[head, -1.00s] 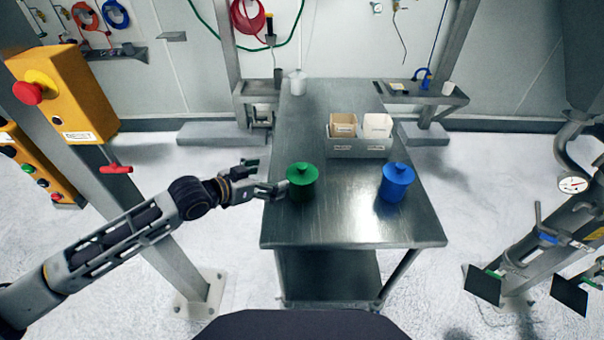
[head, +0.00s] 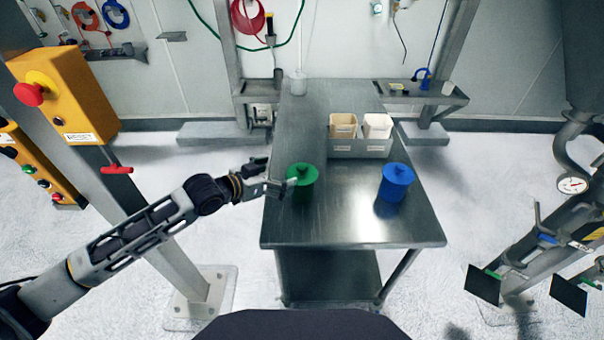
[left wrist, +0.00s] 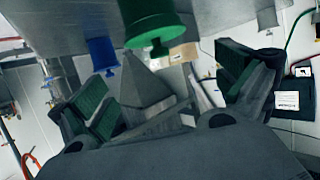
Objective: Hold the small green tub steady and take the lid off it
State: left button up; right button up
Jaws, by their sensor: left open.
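The small green tub (head: 301,185) stands upright near the left edge of the steel table, with its knobbed green lid (head: 302,171) on. My left gripper (head: 277,173) is open and empty just left of the tub, its lower fingertip very close to the tub's side; I cannot tell whether it touches. In the left wrist view the tub (left wrist: 150,18) appears upside down at the top, beyond the spread green-padded fingers of the gripper (left wrist: 165,82). My right gripper is not in view.
A blue lidded tub (head: 396,184) stands to the right on the table (head: 345,228). Behind it is a grey tray (head: 360,148) with a beige and a white container. A white lidded pot (head: 298,84) stands at the far left corner. The table's front is clear.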

aim_at(300, 168)
pick_arm(q)
jog(key=shift+x, duration=2.7)
jog(key=shift+p, duration=0.3)
jog(key=shift+r+p+x, duration=0.2)
jog(key=shift+p+x, duration=0.2)
jog(key=shift+x, duration=2.3)
jog(key=shift+s, duration=0.1)
jog(key=shift+c, duration=0.4)
jog(key=c, duration=0.7)
jog(key=shift+r+b, duration=0.4)
jog(key=shift+r, duration=4.6)
